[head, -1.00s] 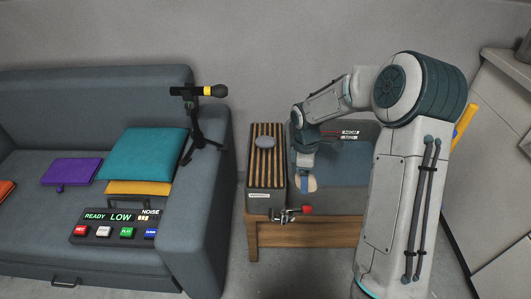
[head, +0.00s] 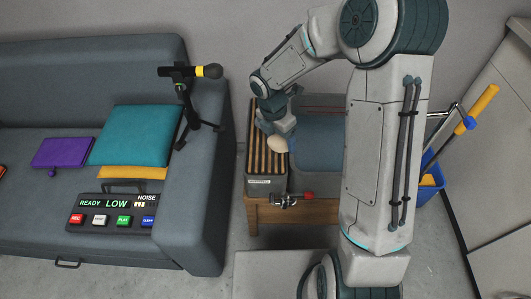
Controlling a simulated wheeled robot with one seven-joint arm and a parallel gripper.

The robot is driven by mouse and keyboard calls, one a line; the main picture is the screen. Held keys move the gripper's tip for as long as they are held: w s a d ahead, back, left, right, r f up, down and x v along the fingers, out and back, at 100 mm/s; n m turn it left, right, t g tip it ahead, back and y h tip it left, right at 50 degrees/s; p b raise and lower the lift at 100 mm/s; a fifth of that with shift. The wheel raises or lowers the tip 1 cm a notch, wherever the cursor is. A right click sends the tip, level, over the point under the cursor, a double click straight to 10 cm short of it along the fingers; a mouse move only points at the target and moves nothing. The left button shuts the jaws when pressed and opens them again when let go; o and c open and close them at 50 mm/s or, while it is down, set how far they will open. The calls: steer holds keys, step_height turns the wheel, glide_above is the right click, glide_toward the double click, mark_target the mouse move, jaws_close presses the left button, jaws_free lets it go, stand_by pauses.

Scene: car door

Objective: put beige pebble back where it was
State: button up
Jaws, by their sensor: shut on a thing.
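The beige pebble (head: 278,144) shows at the tip of my gripper (head: 278,134), at the right edge of the slatted wooden top of a grey box (head: 266,187). My gripper is shut on the pebble, seen from above and behind; its fingers are mostly hidden. I cannot tell whether the pebble touches the slats. My wrist covers part of the slatted top, and the grey pebble that lay there is not clearly visible now.
A blue-grey padded surface (head: 318,150) lies right of the box. A clamp with a red end (head: 292,198) sits at the front edge. A sofa (head: 205,200) with a microphone on a stand (head: 190,95) and a control panel (head: 113,215) stands left. A blue bucket (head: 430,185) stands right.

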steer(key=a+f, duration=0.1)
steer(key=a, duration=0.2)
steer(key=a+f, duration=0.1)
steer(key=shift+w+a+f+b, duration=0.1)
steer(key=shift+a+f+b, duration=0.1)
steer(key=shift+f+b, duration=0.65)
steer(key=shift+f, duration=1.4)
steer(key=shift+f, duration=0.2)
steer(key=o, duration=1.4)
steer(key=shift+r, duration=0.1)
